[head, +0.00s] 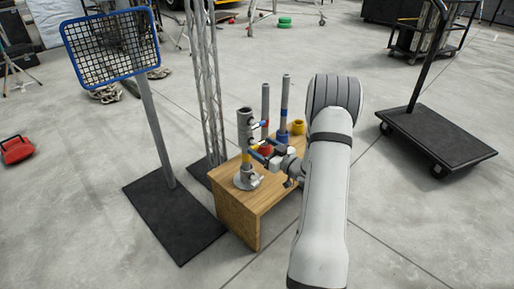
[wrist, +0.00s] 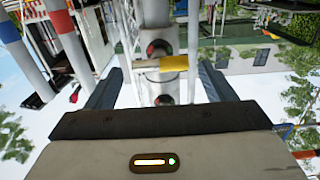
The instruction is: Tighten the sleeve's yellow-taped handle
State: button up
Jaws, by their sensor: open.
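The sleeve (head: 244,130) is a grey upright tube on a round flanged base at the near left of the wooden box. The yellow-taped handle (wrist: 173,63) is a bar crossing the sleeve (wrist: 152,35) in the wrist view, with a yellow band right of centre. My gripper (wrist: 158,78) is open, its two dark fingers on either side of the handle's middle. I cannot tell whether either finger touches it. In the head view my gripper (head: 272,157) is beside the sleeve, on its right, and my own arm hides part of the box.
The wooden box (head: 246,208) also carries grey poles with red and blue parts and a yellow cup (head: 298,127). A lattice truss (head: 207,90) and a blue-framed mesh panel (head: 110,48) stand left. A flat cart (head: 437,135) stands right. Open floor lies around.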

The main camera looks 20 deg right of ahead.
aim_at(259, 145)
jog(key=shift+x, duration=1.55)
jog(key=shift+c, duration=0.4)
